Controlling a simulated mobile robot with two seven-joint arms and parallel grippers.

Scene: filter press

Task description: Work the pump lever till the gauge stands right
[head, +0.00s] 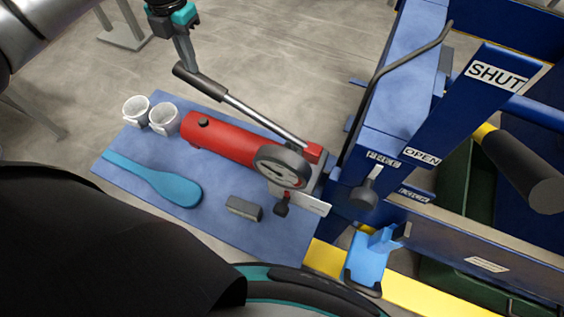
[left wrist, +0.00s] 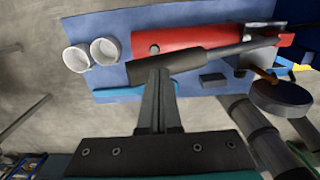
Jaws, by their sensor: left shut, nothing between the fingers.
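The red hand pump (head: 228,140) lies on a blue bench top. Its pump lever (head: 262,115) is a silver rod with a black grip, running from the red block at the right up to the left. The round gauge (head: 283,167) sits at the pump's right end; its needle is too small to read. In the left wrist view the gauge (left wrist: 282,97) shows mostly from the side. My left gripper (head: 191,67) is shut and empty, its tips at the black grip (left wrist: 165,67). I cannot tell whether they touch. My right gripper is not in view.
Two white cups (head: 150,114) stand left of the pump. A blue scraper (head: 160,181) and a grey block (head: 244,208) lie in front. The blue press frame, with SHUT (head: 493,74) and OPEN (head: 422,157) labels, rises at the right.

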